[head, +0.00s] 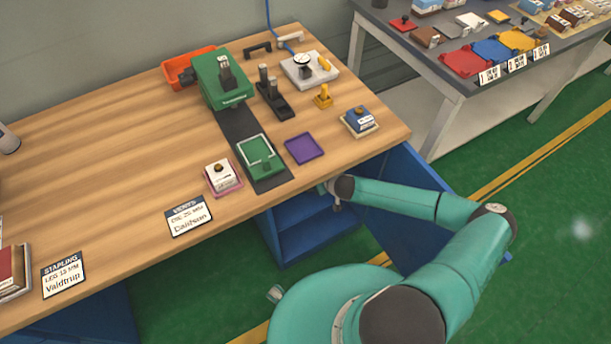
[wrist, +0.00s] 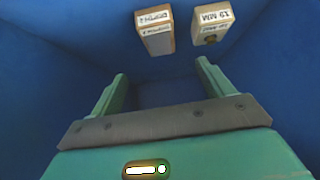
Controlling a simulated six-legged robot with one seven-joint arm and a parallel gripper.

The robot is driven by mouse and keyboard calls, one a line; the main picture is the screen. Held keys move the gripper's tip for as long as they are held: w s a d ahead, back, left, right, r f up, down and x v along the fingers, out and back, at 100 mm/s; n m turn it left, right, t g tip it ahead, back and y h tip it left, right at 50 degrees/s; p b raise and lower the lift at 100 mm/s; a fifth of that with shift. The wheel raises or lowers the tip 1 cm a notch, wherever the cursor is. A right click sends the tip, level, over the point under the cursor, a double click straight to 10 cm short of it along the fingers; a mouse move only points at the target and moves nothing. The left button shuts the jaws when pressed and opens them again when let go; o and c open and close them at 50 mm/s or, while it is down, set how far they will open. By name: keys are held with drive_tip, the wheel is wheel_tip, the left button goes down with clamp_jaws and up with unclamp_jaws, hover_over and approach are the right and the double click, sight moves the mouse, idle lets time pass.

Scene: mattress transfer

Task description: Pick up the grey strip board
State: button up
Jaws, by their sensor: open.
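My gripper (wrist: 161,72) is open and empty, its two green fingers spread inside a dark blue compartment. In the head view my gripper (head: 336,203) is partly hidden at the blue cabinet (head: 305,228) below the bench's front edge. I cannot make out a loose grey strip board in either view. A dark grey strip (head: 238,128) lies on the bench, running from the green machine (head: 222,80) toward the front edge; I cannot tell whether it is the board. Two labelled blocks, one white and tan (wrist: 157,40) and one marked 19 MM (wrist: 211,32), are beyond the fingertips.
The wooden bench (head: 110,160) holds a green tray (head: 257,157), a purple tray (head: 304,148), an orange bin (head: 180,68) and label cards (head: 188,215). Blue cabinet walls enclose my gripper closely. A grey side table (head: 440,68) stands at the back right.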

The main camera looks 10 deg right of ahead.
drive_tip(key=x, duration=0.8)
drive_tip(key=shift+w, duration=0.4)
drive_tip(key=shift+x, duration=3.05)
drive_tip(key=shift+a, duration=0.1)
drive_tip(key=c, duration=1.1)
